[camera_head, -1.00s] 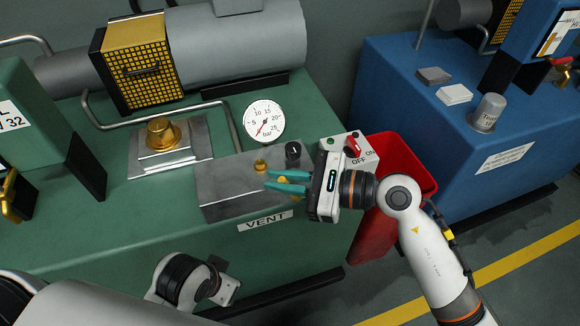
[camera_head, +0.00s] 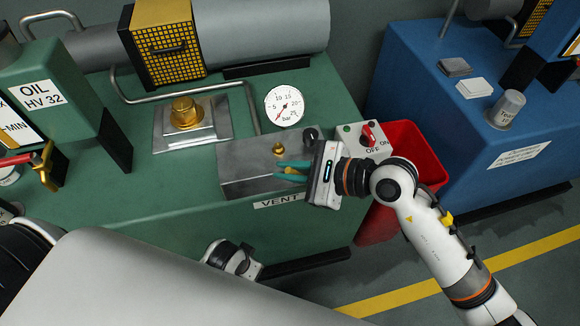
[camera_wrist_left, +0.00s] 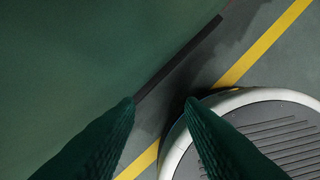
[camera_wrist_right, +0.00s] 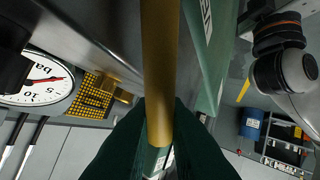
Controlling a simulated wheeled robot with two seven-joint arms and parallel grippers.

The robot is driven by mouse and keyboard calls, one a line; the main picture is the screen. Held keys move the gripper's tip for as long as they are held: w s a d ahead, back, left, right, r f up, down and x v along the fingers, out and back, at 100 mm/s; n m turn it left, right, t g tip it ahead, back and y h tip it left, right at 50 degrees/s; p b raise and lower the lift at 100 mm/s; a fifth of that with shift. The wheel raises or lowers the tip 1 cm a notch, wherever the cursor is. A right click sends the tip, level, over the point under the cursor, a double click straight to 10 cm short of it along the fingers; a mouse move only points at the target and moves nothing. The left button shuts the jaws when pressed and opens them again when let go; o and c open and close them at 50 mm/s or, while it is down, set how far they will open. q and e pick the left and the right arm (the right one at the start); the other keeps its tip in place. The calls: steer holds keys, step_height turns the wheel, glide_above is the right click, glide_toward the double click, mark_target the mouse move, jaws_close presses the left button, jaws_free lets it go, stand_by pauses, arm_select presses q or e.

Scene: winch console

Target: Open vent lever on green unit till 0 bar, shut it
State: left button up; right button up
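The green unit (camera_head: 170,225) fills the middle left. Its grey vent block (camera_head: 250,185) has a VENT label (camera_head: 277,202) on the front. My right gripper (camera_head: 292,170) is at the block with teal fingers on either side of the yellow vent lever, which shows as a gold bar (camera_wrist_right: 158,70) between the fingertips in the right wrist view. The fingers appear shut on it. The gauge (camera_head: 284,105) has its red needle at the low end, near 0; the exact reading is too small to tell. My left gripper (camera_wrist_left: 160,103) is open and empty in front of the unit.
A red bin (camera_head: 410,150) stands between the green unit and the blue unit (camera_head: 450,130). A red ON/OFF switch (camera_head: 368,134) is just behind my right gripper. A brass cap (camera_head: 185,112) and a bent pipe (camera_head: 185,92) lie behind the vent block.

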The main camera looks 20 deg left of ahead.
steer(key=o, duration=0.4)
steer(key=shift+d, duration=0.1)
steer(key=v, duration=1.2)
steer(key=shift+w, duration=0.1)
steer(key=shift+c, duration=0.2)
